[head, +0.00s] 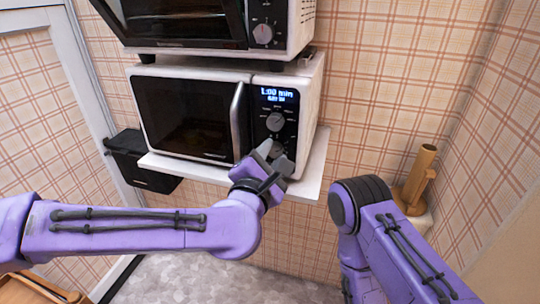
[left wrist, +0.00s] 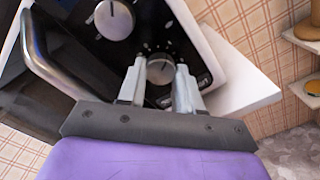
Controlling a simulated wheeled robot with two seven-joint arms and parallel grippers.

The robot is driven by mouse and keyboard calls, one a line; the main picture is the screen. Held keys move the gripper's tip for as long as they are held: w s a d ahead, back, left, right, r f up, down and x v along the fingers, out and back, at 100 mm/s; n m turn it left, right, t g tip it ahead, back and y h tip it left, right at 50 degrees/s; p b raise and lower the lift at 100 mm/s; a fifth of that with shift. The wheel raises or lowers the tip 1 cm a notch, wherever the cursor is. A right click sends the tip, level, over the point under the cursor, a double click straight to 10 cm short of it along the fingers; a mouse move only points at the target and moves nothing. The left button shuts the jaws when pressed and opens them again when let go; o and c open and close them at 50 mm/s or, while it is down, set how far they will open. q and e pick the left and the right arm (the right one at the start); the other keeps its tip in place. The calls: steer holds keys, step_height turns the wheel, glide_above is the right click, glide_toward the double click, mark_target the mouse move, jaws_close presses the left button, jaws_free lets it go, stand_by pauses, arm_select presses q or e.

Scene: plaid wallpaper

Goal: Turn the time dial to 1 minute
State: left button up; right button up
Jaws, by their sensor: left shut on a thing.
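The white microwave (head: 312,95) stands on a white shelf, its black door (head: 185,118) closed. Its display (head: 278,95) reads "1:00 min", with a smaller line below that may say "READY". Two knobs sit under the display. The upper knob (head: 275,122) is clear of the gripper and also shows in the left wrist view (left wrist: 114,19). The lower knob (left wrist: 161,70) is the one between my left gripper's fingers (left wrist: 160,80), which are shut on it. In the head view my left gripper (head: 270,152) partly hides that lower knob. My right gripper is out of view.
A toaster oven (head: 185,25) stands on top of the microwave. The door handle (head: 239,122) is just left of the knobs. The white shelf (head: 312,170) juts out below. A black bin (head: 140,160) hangs at left; a brown object (head: 420,178) stands at right.

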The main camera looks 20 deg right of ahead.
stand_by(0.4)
arm_select(q)
steer(key=o, duration=1)
steer(key=shift+o, duration=0.2)
steer(key=shift+s+a, duration=0.1)
steer(key=shift+a, duration=0.05)
steer(key=b+v, duration=0.2)
steer(key=v, duration=0.8)
steer(key=shift+b, duration=0.3)
steer(key=shift+a, duration=0.1)
